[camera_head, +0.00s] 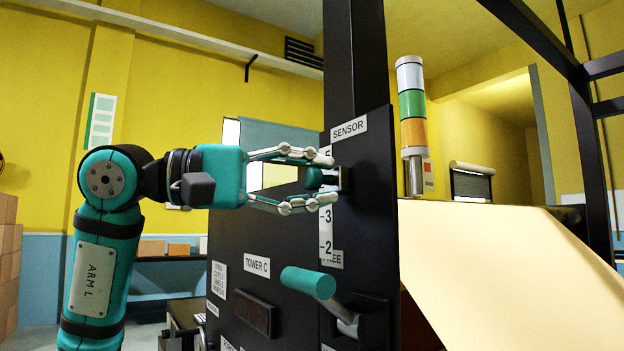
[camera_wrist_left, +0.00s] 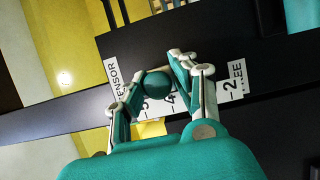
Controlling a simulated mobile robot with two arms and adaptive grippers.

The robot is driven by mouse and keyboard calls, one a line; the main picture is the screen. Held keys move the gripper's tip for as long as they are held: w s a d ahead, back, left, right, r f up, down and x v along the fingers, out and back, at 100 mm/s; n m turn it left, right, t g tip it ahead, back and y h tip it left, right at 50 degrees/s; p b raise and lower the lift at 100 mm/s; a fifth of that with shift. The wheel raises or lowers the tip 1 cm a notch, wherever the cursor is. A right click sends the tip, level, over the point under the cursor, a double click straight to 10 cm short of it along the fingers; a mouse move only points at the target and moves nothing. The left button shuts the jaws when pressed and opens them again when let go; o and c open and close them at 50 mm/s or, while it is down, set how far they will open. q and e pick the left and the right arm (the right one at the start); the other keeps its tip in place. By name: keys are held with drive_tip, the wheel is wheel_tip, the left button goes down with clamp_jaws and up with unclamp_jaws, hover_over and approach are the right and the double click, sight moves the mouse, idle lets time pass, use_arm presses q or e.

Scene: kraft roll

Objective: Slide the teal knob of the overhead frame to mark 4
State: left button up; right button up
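The teal knob (camera_head: 314,178) stands out from a dark slider on the black tower panel, below the SENSOR label (camera_head: 349,129). It also shows in the left wrist view (camera_wrist_left: 157,83). My left gripper (camera_head: 326,178) has one finger above the knob and one below, with gaps on both sides; it is open around the knob. The scale strip (camera_head: 326,219) shows 5 above the knob and 3 and 2 below. In the left wrist view, the 4 (camera_wrist_left: 171,99) is visible beside the knob; the exact mark is hard to tell. My right gripper is not in view.
A teal-handled lever (camera_head: 308,283) sticks out of the panel below the scale, near the TOWER C label (camera_head: 257,266). A signal light (camera_head: 412,120) stands to the right, above a cream sloping sheet (camera_head: 500,260). Boxes (camera_head: 8,260) are stacked at far left.

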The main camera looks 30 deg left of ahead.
use_arm(q)
drive_tip(key=o, duration=0.4)
drive_tip(key=v, duration=1.2)
idle(0.3)
